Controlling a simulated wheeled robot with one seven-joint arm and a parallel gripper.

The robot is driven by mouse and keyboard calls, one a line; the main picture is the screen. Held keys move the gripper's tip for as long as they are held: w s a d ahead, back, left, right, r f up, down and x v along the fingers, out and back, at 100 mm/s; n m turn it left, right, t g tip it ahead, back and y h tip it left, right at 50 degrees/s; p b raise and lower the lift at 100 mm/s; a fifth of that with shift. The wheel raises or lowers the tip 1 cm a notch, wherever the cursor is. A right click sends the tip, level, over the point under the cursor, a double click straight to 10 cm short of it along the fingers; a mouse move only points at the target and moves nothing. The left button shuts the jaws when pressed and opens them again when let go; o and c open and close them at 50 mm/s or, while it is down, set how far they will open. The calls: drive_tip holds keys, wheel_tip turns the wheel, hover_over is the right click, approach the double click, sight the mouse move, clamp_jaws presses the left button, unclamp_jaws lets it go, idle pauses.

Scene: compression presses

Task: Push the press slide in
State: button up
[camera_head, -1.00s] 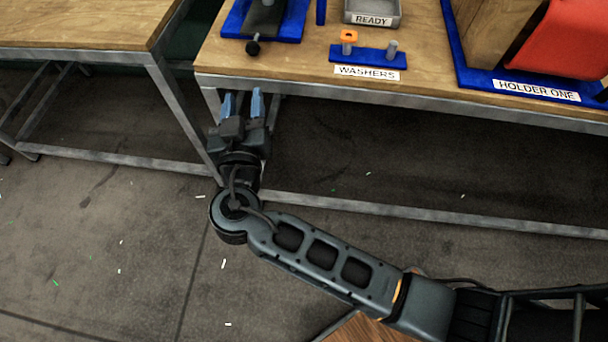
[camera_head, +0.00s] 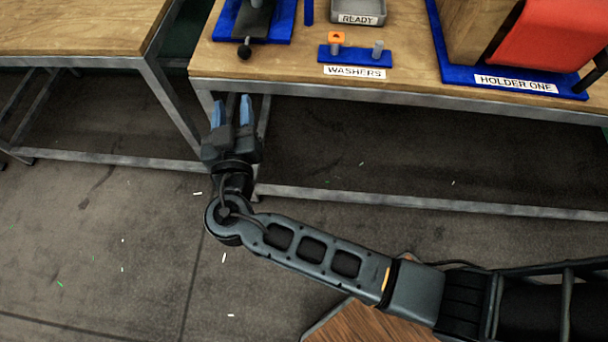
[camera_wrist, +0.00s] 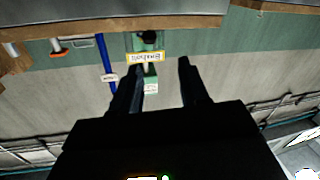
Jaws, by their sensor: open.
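The press slide appears to be the dark piece with a black ball knob (camera_head: 244,52) on a blue base (camera_head: 226,23) at the top left of the bench; its upper part is cut off by the frame. My gripper (camera_head: 232,103) is open and empty, its two blue fingers pointing toward the bench's front edge, in front of and apart from the knob. In the wrist view my open gripper (camera_wrist: 158,72) shows dark fingers with nothing between them. I cannot tell from there how far in the slide sits.
The bench's front edge (camera_head: 400,97) lies just beyond my fingers. Another table (camera_head: 80,35) stands left.

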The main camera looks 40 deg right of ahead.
drive_tip(key=s+d+f+n+g+y+b, duration=0.2)
drive_tip(key=s+d+f+n+g+y, duration=0.1)
drive_tip(key=s+f, duration=0.9)
drive_tip(key=shift+s+d+n+y, duration=0.7)
drive_tip(key=shift+s+d+y, duration=0.45)
drive_tip(key=shift+d, duration=0.3)
